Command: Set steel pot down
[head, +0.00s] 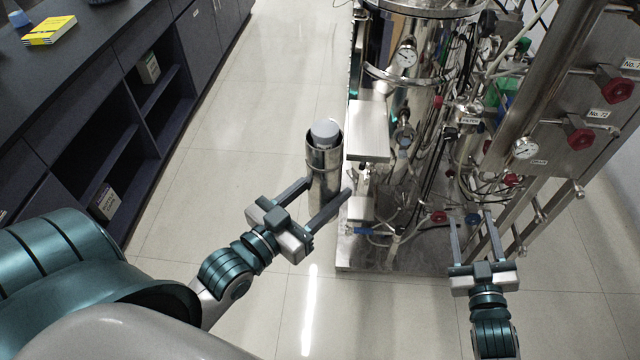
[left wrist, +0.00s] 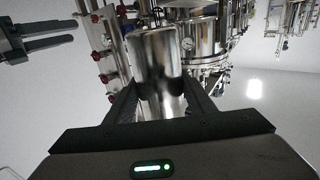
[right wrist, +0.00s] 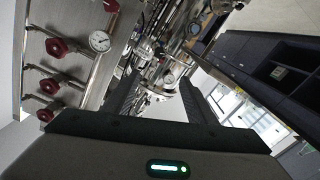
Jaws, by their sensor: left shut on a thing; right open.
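The steel pot (head: 322,160) is a tall shiny cylinder with a grey round piece in its open top. In the head view it stands upright between the fingers of my left gripper (head: 322,200), which is shut on it. The pot also fills the middle of the left wrist view (left wrist: 158,70), between the two fingers. Its lower end is hidden in the head view, so I cannot tell whether it touches anything below. My right gripper (head: 472,232) is open and empty, in front of the steel skid. Its fingers also show in the right wrist view (right wrist: 160,100).
The steel skid (head: 385,255) with vessel, gauges and red valves stands close right of the pot. A metal box (head: 368,130) juts out beside it. A dark bench (head: 110,60) with open shelves runs along the left. Tiled floor (head: 245,120) between them is clear.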

